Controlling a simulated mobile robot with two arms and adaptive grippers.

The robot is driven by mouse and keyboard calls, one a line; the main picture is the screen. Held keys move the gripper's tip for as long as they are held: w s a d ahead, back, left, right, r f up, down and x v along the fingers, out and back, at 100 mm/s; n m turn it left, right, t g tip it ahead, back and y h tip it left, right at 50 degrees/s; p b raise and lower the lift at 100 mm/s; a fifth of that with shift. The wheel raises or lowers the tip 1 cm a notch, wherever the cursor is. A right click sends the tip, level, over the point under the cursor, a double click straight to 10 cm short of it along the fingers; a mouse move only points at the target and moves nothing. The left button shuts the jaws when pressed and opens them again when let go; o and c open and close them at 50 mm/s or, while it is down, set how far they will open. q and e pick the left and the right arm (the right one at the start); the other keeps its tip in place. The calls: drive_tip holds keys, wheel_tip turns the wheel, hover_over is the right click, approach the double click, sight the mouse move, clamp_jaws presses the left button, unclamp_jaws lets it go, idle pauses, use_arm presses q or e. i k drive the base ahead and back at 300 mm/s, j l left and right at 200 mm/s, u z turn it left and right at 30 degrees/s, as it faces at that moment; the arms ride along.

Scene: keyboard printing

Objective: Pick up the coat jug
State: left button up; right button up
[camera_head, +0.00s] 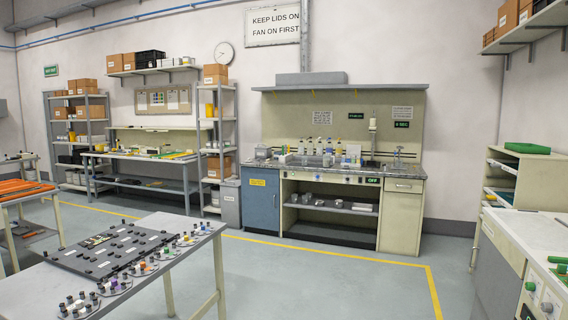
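No thing in view can be told for sure as the coat jug. Several small bottles (319,146) with pale bodies stand in a row on the back workbench's counter, under the grey shelf; they are too small to read. A pale yellowish container (353,152) stands to their right on the same counter, its kind unclear. Neither of my grippers is in view.
A near table (186,295) with a dark board and several coloured knobs stands at front left. The back workbench (404,171) has a blue cabinet. A white-topped counter (537,237) stands at right. The floor (335,280) between is clear, with a yellow line.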

sight(325, 157)
drive_tip(key=i+z, duration=0.1)
drive_tip(key=i, duration=4.55)
